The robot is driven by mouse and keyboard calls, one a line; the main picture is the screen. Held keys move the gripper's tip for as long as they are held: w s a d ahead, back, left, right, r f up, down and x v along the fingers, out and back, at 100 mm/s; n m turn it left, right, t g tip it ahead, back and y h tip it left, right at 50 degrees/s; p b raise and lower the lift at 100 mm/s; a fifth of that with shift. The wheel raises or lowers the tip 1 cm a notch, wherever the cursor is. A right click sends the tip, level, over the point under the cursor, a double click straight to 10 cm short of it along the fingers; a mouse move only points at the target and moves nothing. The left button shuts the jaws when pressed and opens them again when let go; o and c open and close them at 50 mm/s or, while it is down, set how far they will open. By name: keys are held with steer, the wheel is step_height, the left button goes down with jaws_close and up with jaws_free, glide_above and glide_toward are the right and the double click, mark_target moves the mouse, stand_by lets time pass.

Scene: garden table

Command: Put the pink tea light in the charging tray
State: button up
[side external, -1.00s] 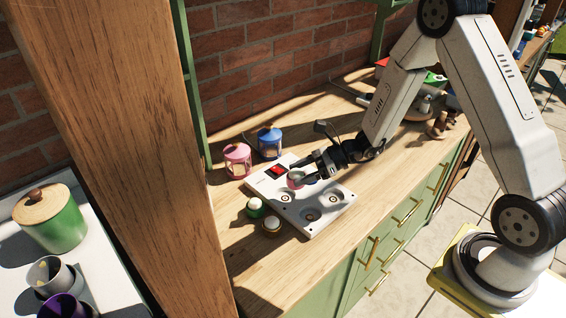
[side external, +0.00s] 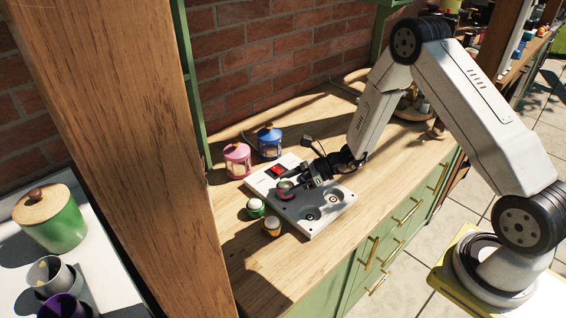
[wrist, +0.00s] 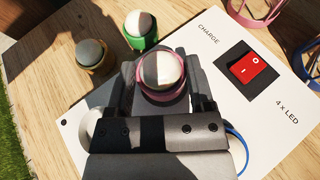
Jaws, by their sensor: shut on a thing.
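The pink tea light (side external: 286,187), with a pale dome and pink rim, is between the two fingers of my gripper (side external: 297,184). In the wrist view, the tea light (wrist: 160,74) stands upright between the fingertips of my gripper (wrist: 161,88), which is shut on it. It is over the near-left socket area of the white charging tray (side external: 320,217); I cannot tell whether it touches the tray. In the wrist view, the tray (wrist: 205,75) carries a red switch (wrist: 247,67).
A green tea light (side external: 255,207) and an orange one (side external: 272,226) stand on the wood left of the tray. Pink (side external: 237,160) and blue (side external: 269,142) lanterns stand behind it. A blue curved edge (wrist: 238,147), mostly hidden, shows beside my gripper.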

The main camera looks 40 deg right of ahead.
steer(key=shift+f, duration=0.8)
steer(key=shift+s+f, duration=0.1)
steer(key=shift+f, duration=0.35)
steer(key=shift+f, duration=0.2)
steer(key=o, duration=1.2)
steer(key=shift+r, duration=0.6)
steer(key=v, duration=1.2)
steer(key=shift+a, duration=0.1)
